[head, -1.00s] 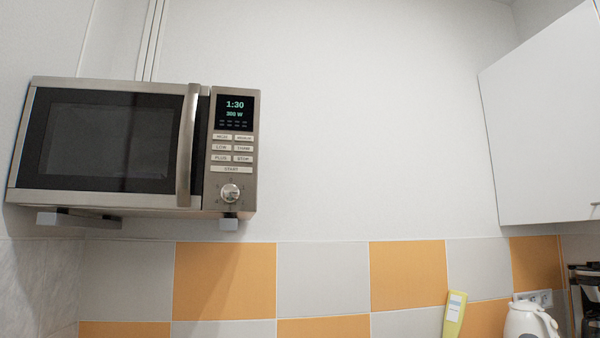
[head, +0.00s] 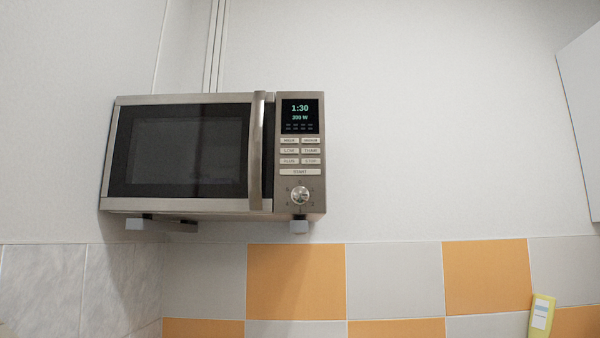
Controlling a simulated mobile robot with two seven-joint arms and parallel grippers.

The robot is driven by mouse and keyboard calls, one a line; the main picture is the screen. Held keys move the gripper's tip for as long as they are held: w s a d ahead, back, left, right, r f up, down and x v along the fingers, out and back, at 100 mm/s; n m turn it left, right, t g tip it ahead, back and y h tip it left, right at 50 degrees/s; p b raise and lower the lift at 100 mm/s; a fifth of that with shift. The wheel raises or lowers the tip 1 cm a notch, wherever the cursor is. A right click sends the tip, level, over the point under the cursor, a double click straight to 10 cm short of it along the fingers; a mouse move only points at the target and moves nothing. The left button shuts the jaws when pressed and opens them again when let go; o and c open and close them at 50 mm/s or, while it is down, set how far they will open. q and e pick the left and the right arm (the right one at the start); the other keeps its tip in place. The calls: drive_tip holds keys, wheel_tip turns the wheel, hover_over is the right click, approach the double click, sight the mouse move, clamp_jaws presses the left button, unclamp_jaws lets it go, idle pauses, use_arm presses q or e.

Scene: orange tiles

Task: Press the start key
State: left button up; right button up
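A silver microwave (head: 215,152) is mounted on the wall, left of the middle of the head view. Its door is shut, with a vertical handle (head: 256,150). The display (head: 300,113) on its right panel shows 1:30 and a watt figure that looks like 200 W or 300 W. The start key (head: 300,172) is the wide, light key below the smaller keys and above the round knob (head: 300,195). Nothing covers it. Neither of my grippers is in view.
Two brackets hold the microwave from below. Orange and grey tiles (head: 296,280) cover the wall beneath. A yellow-green object (head: 540,315) with a white label stands at the lower right. A white cupboard (head: 585,110) is at the right edge. The space before the microwave looks clear.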

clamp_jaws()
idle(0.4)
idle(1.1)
